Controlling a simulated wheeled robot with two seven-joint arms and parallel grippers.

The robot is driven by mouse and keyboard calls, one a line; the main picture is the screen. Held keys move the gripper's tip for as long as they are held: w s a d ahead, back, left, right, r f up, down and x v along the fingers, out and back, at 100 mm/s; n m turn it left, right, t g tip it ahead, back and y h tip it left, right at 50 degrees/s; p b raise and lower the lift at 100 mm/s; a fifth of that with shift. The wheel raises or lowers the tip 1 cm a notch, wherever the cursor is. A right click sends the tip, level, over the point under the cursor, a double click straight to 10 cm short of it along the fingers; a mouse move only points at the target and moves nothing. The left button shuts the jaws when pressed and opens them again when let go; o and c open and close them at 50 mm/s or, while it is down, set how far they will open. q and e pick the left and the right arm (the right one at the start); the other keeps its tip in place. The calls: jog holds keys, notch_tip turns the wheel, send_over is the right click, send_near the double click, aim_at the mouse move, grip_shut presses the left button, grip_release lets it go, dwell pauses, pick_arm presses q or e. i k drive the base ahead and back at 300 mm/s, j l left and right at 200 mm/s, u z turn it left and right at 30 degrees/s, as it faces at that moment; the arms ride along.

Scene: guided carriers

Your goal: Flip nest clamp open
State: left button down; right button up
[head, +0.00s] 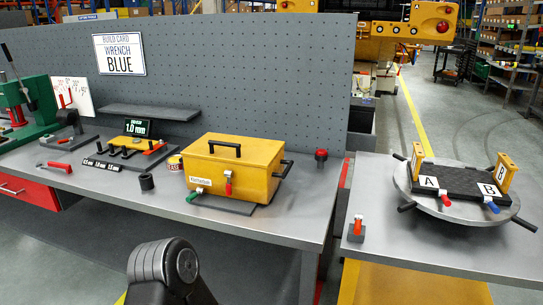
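On the right table a round grey turntable (462,214) carries a black nest plate (455,181) with white labels A (428,182) and B (489,190). A small red-tipped handle (445,200) lies at the plate's front edge near A, and a blue-tipped handle (492,207) near B. They look like clamp handles, but I cannot tell whether either clamp is open or shut. Yellow upright blocks (503,172) and (417,161) stand at the plate's right and left ends. Neither of my grippers is in view; only a dark link of my arm shows at the bottom.
A yellow box (233,165) with a black handle sits on the left bench (110,190). A small red-topped piece (357,229) stands at the right table's left edge. A grey pegboard (250,70) backs the bench. The right table's front is mostly clear.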

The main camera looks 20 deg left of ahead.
aim_at(200, 191)
jog(key=i+j+u, duration=0.2)
jog(key=j+u, duration=0.15)
jog(key=u, duration=0.15)
jog(key=i+j+u, duration=0.2)
jog(key=u, duration=0.25)
